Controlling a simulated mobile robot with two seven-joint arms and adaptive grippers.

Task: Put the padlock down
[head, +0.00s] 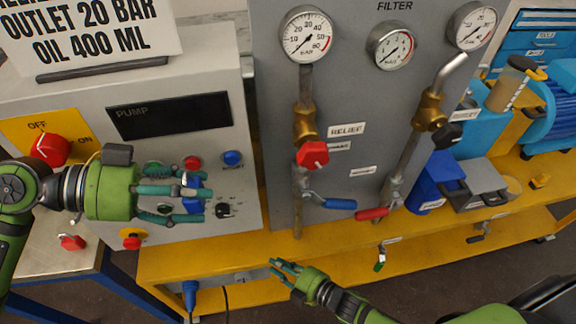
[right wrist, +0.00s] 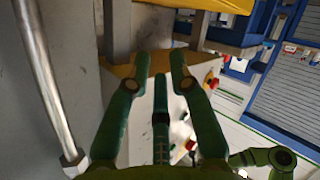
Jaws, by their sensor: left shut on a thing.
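My left gripper (head: 200,204) is in front of the grey pump panel (head: 70,96), its green fingers pointing right. It is shut on a small blue thing (head: 193,187), which looks like the padlock. My right gripper (head: 281,271) is low, by the front edge of the yellow bench (head: 190,259). In the right wrist view its fingers (right wrist: 160,72) are apart with nothing held between them.
Gauges, pipes and a red valve knob (head: 312,154) stand on the grey filter panel (head: 275,90). Blue (head: 341,204) and red (head: 371,213) lever handles stick out below. A red switch (head: 51,149) is near my left wrist. The yellow bench front has bare stretches.

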